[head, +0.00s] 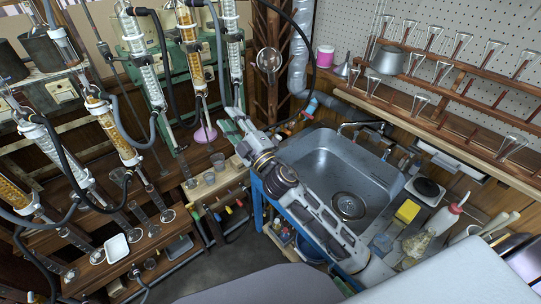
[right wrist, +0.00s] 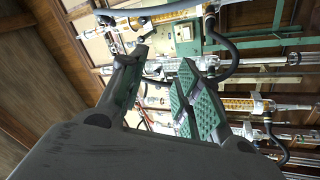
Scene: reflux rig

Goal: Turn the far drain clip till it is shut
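My right gripper (head: 232,113) reaches up and away across the sink's left edge toward the glass columns at the back. In the right wrist view its two green-padded fingers (right wrist: 160,85) stand well apart with nothing between them. Beyond them lie glass columns with orange filling (right wrist: 245,103) and black hoses (right wrist: 230,60). In the head view a clear condenser (head: 232,50) stands just behind the fingers, beside an orange-filled one (head: 191,55). I cannot pick out the far drain clip for certain in either view, nor tell whether it is open or shut. My left gripper is not in view.
A steel sink (head: 330,160) lies under my right arm. More columns and hoses crowd the left, above a wooden bench (head: 200,190) with small beakers (head: 209,178). A shelf of glass funnels (head: 450,120) runs along the right wall. A yellow sponge (head: 407,211) lies by the sink.

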